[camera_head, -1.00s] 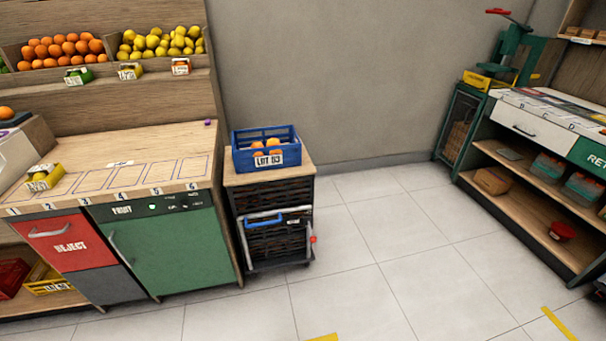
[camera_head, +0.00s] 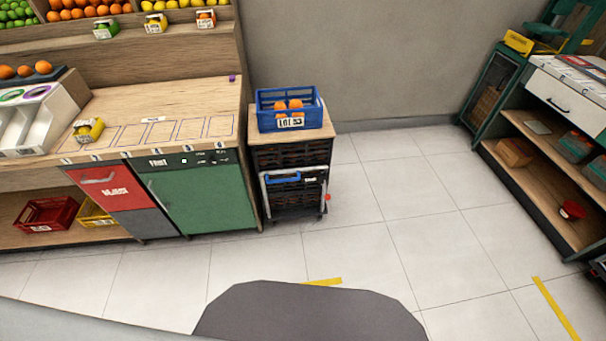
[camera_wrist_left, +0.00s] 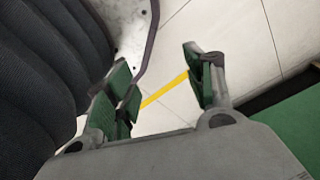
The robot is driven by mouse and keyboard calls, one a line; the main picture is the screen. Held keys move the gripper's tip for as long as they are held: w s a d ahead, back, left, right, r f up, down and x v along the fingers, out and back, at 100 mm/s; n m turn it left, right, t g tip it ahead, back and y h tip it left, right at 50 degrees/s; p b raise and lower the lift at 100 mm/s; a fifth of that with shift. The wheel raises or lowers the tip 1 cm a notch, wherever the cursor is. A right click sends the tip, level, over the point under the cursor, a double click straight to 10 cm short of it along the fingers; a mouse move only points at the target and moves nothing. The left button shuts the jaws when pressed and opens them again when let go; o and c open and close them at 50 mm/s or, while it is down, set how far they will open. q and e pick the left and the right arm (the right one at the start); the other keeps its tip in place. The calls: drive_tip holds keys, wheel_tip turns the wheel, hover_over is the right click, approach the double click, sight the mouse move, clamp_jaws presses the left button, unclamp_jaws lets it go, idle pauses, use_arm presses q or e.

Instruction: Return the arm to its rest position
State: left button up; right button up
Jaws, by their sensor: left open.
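My left gripper (camera_wrist_left: 160,82) shows in the left wrist view with its two green-padded fingers spread apart. Nothing is between them; the tiled floor and a yellow floor stripe show through the gap. A black ribbed part fills the left of that view, close beside the left finger. In the head view neither gripper shows. A dark grey rounded shape and a pale grey band, which look like parts of my own body, fill the bottom of the head view.
A wooden counter (camera_head: 195,100) with a red drawer (camera_head: 112,196) and a green door (camera_head: 208,193) stands left. A blue crate (camera_head: 270,122) of oranges sits on a cart. A shelf unit (camera_head: 520,185) stands right. The tiled floor (camera_head: 400,195) between is clear.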

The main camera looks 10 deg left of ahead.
use_arm(q)
drive_tip(key=s+a+r+p, duration=0.2)
drive_tip(key=s+p, duration=0.3)
drive_tip(key=s, duration=0.1)
drive_tip(key=s+a+r+p, duration=0.1)
drive_tip(key=s+p, duration=0.4)
drive_tip(key=shift+s+a+r+p, duration=0.35)
drive_tip(key=shift+a, duration=0.05)
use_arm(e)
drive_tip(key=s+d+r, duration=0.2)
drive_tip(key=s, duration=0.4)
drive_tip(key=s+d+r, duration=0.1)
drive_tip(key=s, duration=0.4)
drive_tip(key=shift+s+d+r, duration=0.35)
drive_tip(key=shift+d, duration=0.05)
use_arm(q)
drive_tip(key=shift+f, duration=0.15)
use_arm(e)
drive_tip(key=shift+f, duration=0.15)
use_arm(q)
wheel_tip(320, 180, down, 4)
drive_tip(key=b, duration=0.4)
drive_tip(key=shift+f+b, duration=0.15)
drive_tip(key=shift+b, duration=0.25)
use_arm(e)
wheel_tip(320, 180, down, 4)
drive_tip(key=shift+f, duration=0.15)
